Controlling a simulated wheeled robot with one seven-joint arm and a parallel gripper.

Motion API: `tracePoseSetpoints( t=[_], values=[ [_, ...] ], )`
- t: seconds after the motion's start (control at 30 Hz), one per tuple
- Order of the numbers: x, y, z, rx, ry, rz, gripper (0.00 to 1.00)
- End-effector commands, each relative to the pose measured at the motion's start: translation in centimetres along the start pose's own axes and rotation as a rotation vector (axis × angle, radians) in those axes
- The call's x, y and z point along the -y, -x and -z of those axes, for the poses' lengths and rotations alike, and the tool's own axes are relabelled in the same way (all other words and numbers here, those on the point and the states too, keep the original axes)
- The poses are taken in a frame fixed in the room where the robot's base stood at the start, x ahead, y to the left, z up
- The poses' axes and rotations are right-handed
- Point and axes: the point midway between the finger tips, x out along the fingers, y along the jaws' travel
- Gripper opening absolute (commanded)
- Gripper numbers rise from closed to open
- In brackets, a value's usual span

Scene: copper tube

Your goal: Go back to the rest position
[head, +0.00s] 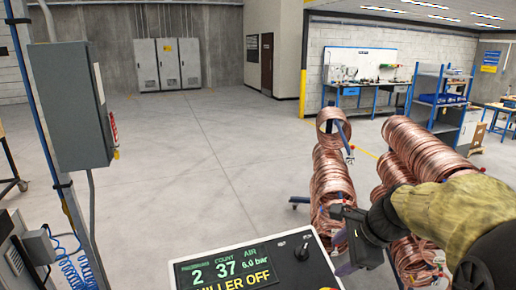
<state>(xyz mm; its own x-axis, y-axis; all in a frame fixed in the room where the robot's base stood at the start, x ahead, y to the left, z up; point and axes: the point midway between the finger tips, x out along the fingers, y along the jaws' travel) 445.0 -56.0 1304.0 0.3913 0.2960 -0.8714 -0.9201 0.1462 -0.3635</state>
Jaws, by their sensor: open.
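My gripper (338,224), black, is at the lower right in the head view, at the end of my arm in its khaki sleeve. Its jaws are open, and I see nothing held between them. Copper tube coils hang in a row (331,175) on a rack behind and above the gripper. A second row of copper coils (425,150) stands to the right, partly hidden by my arm. From this view I cannot tell how far the gripper is from the nearest coils.
A control panel (235,275) with a lit display stands in front at the bottom. A grey electrical cabinet (70,105) is at the left. A blue workbench (375,100) and blue shelf (440,98) stand at the back right. The middle floor (200,150) is clear.

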Motion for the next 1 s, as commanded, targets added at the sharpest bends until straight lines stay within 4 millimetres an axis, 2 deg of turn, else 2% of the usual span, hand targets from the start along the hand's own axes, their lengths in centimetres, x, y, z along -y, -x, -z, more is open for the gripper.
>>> tracePoseSetpoints(
  t=[0.03,0.2,0.4,0.5,0.63,1.0],
  values=[
    [-1.7,-1.5,-0.1,-0.032,0.133,-0.044,0.6],
    [-6.9,-5.4,0.1,-0.122,0.664,-0.18,0.6],
    [-12.3,-8.5,-0.1,-0.14,1.316,-0.323,0.6],
    [-14.0,-9.3,-0.3,-0.127,1.55,-0.364,0.6],
    [-14.8,-9.7,-0.6,-0.117,1.678,-0.383,0.6],
    [-14.8,-9.7,-0.5,-0.117,1.679,-0.382,0.6]
  ],
)
